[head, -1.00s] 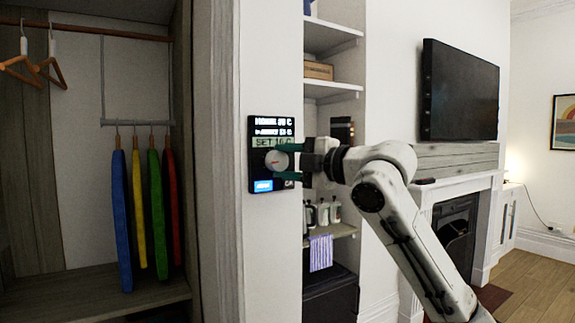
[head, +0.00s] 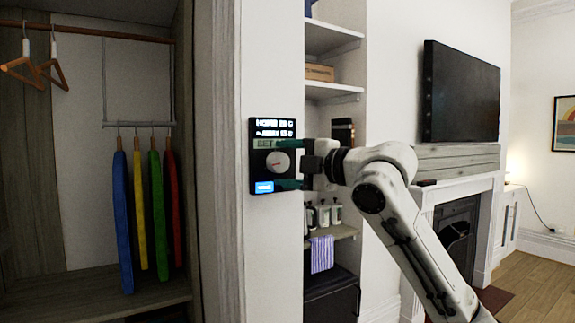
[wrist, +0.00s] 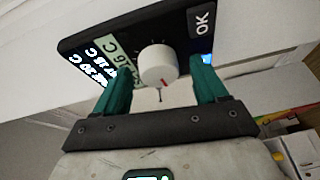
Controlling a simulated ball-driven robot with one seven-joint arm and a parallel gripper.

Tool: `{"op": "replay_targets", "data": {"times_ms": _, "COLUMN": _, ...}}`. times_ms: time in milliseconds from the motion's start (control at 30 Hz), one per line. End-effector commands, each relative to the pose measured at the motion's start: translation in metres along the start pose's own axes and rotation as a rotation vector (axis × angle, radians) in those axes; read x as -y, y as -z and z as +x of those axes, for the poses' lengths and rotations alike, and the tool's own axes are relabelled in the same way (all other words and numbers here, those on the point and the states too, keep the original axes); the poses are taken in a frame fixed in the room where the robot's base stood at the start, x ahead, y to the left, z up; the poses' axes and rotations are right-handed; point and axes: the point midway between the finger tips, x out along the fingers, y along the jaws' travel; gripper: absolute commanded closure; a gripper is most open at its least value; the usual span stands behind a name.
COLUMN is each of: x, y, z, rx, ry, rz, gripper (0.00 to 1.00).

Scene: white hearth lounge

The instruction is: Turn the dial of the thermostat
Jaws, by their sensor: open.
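The thermostat (head: 261,180) is a black panel on the white wall, with lit text lines and a blue button. Its round pale dial (head: 277,164) carries a red mark, which shows on the dial (wrist: 158,65) in the wrist view. My gripper (head: 288,164) is open, with one green finger above the dial and one below it. In the wrist view the fingers of my gripper (wrist: 161,73) stand on either side of the dial, with a gap to each. The upper finger hides part of the set-value line in the head view.
A shelf niche (head: 330,90) with a box and bottles lies just right of the thermostat. An open wardrobe (head: 95,280) with hanging coloured items is at left. A television (head: 460,92) hangs above the fireplace (head: 455,230) at right.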

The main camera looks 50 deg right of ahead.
Motion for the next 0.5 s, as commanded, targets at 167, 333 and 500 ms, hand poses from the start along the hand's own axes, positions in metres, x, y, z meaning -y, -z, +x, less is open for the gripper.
{"op": "replay_targets", "data": {"times_ms": 167, "x": 0.0, "y": -0.001, "z": -0.01, "rx": 0.002, "ry": -0.003, "rz": 0.0, "gripper": 0.28}}
{"op": "replay_targets", "data": {"times_ms": 333, "x": 0.001, "y": -0.001, "z": -0.039, "rx": 0.003, "ry": -0.004, "rz": 0.0, "gripper": 0.28}}
{"op": "replay_targets", "data": {"times_ms": 500, "x": 0.001, "y": -0.001, "z": -0.072, "rx": 0.002, "ry": -0.003, "rz": 0.0, "gripper": 0.28}}
